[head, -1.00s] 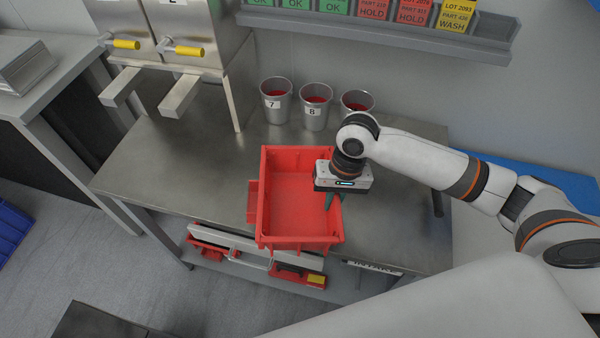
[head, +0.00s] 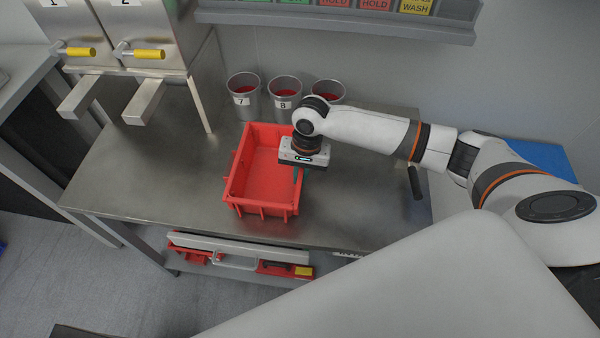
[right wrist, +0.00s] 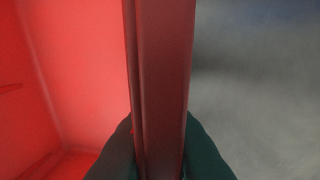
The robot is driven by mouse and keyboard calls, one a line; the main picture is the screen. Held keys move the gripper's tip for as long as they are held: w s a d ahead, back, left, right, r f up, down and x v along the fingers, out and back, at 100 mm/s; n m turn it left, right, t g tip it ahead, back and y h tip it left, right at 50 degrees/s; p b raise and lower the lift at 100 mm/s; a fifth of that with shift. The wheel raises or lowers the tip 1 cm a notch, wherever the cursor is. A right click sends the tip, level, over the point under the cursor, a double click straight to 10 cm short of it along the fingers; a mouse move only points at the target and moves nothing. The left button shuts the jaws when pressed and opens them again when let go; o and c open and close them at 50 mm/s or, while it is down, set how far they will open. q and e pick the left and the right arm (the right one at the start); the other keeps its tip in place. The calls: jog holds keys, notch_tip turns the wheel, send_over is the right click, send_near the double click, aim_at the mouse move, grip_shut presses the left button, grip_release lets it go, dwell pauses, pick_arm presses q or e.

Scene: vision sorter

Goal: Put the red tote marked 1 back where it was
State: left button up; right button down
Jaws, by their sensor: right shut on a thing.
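The red tote (head: 262,176) is an open, empty box over the steel bench in the head view. I cannot tell whether it touches the bench top. No mark 1 shows on it from here. My right gripper (head: 297,172) is at the tote's right side, pointing down. In the right wrist view its two dark fingers (right wrist: 160,155) are shut on the tote's wall (right wrist: 160,70), with the red inside of the tote to the left. My left gripper is not in view.
Metal cups (head: 244,98) with red contents stand at the bench's back, behind the tote. Dispensers with yellow-handled taps (head: 140,54) stand at the back left. A dark handle-like object (head: 414,182) is at the right. The steel bench top (head: 150,170) is clear left of the tote.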

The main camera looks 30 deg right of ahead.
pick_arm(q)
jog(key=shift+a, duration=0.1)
pick_arm(e)
jog(key=shift+f, duration=0.1)
jog(key=c, duration=1.6)
grip_release()
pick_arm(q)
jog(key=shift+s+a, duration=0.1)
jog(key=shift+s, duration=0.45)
pick_arm(e)
jog(key=shift+o, duration=0.6)
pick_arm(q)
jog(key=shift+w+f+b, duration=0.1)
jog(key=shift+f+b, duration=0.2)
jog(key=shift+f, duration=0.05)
pick_arm(e)
notch_tip(320, 180, up, 12)
jog(key=d, duration=0.1)
jog(key=shift+w+d, duration=0.15)
jog(key=shift+d, duration=0.2)
